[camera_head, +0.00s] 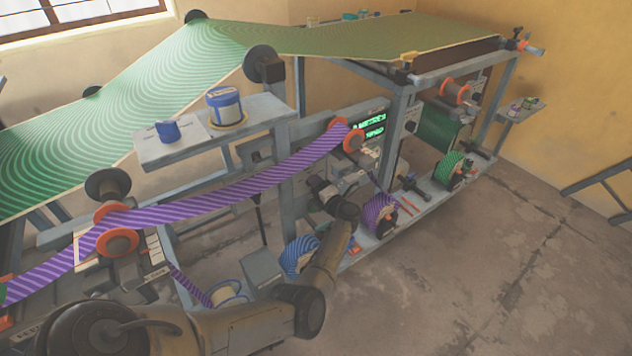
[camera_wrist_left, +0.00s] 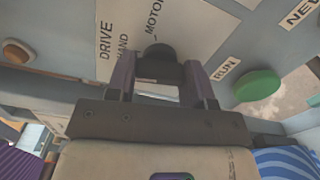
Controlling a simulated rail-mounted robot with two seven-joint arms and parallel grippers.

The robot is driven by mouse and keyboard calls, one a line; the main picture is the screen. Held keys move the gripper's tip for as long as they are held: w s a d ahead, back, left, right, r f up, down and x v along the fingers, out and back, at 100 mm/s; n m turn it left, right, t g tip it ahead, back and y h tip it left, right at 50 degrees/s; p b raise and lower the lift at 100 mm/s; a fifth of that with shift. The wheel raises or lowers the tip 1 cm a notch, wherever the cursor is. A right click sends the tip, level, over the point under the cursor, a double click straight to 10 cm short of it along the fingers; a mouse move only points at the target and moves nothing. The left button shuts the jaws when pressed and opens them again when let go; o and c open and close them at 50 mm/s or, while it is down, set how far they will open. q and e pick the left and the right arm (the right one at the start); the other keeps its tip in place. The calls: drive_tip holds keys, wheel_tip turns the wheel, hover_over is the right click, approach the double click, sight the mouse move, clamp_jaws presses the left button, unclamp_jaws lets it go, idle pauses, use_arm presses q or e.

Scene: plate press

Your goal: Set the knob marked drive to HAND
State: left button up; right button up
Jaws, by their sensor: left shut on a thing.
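The drive knob (camera_wrist_left: 158,56) is dark and round-topped and sits on a pale panel in the left wrist view. The word DRIVE (camera_wrist_left: 105,40) is printed left of it, with HAND (camera_wrist_left: 123,47) and MOTOR (camera_wrist_left: 153,16) near its rim. My left gripper (camera_wrist_left: 162,82) is shut on the knob, one finger on each side. The fingers and dark palm hide part of the knob, and which mark it points to cannot be told. In the head view my left gripper (camera_head: 322,192) is at the machine's front panel, and the knob cannot be made out there. My right gripper is not in view.
A green button (camera_wrist_left: 257,85) marked RUN is close to the right finger. In the head view a purple striped roll (camera_head: 380,213) and a blue striped roll (camera_head: 299,256) are near my left arm. The floor on the right is clear.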

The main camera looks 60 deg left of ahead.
use_arm(q)
drive_tip(key=shift+m+p, duration=0.4)
drive_tip(key=shift+m, duration=0.4)
drive_tip(key=o, duration=0.9)
drive_tip(key=shift+d, duration=0.1)
drive_tip(key=shift+w+d+p, duration=0.2)
drive_tip(key=shift+d+p, duration=0.65)
drive_tip(key=shift+d, duration=2.6)
drive_tip(key=shift+w+d+p, duration=0.15)
drive_tip(key=shift+d+p, duration=0.7)
drive_tip(key=shift+d, duration=2.55)
